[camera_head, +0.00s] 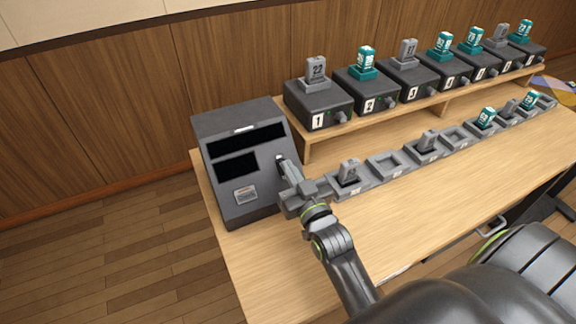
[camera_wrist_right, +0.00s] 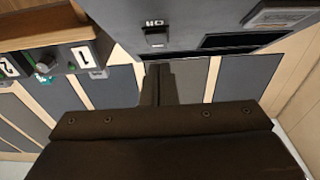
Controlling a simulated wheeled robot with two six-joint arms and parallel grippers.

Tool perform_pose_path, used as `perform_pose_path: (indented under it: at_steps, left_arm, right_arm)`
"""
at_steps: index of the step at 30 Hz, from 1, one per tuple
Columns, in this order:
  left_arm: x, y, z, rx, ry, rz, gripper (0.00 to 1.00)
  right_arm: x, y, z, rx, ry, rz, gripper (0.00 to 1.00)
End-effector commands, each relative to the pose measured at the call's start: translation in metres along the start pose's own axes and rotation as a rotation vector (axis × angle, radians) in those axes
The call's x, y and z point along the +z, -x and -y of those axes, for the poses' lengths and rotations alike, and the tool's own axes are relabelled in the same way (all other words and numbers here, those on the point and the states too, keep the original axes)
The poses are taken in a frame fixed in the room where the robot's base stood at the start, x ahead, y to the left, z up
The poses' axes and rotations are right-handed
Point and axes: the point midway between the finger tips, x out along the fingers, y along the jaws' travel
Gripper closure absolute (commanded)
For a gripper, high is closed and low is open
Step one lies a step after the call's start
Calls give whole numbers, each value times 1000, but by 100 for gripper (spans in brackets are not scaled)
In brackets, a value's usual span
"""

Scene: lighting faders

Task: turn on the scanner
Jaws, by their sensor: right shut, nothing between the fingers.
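The scanner (camera_head: 222,122) is a dark grey box at the left end of the table, with two black display windows that look blank. Its small switch (camera_head: 279,158) is on the right of the front face. In the right wrist view the switch (camera_wrist_right: 156,37) shows at the top with an upside-down label beside it. My right gripper (camera_head: 284,168) is shut and empty, its fingertips just below the switch. In the wrist view the fingertips (camera_wrist_right: 159,72) also show close to it; I cannot tell whether they touch. My left gripper is not in view.
A raised shelf (camera_head: 308,150) at the back holds several numbered black boxes (camera_head: 319,104) with grey or teal blocks on top. A row of grey trays (camera_head: 386,163), some with blocks, runs right of my gripper. The front tabletop (camera_head: 400,215) is clear.

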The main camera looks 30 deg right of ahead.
Motion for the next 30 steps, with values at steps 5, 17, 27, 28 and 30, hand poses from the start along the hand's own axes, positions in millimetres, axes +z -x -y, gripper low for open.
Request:
perform_pose_path:
  at_steps: [5,17,27,28,30]
  left_arm:
    - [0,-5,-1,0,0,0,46]
    - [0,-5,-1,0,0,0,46]
    - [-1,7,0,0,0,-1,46]
    - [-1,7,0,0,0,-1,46]
    - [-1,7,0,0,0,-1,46]
  right_arm:
    - [10,-9,0,0,1,0,100]
    - [12,-11,0,0,0,-1,100]
    - [13,-14,0,0,0,34,100]
    - [13,-14,0,0,0,34,100]
    - [13,-14,0,0,0,34,100]
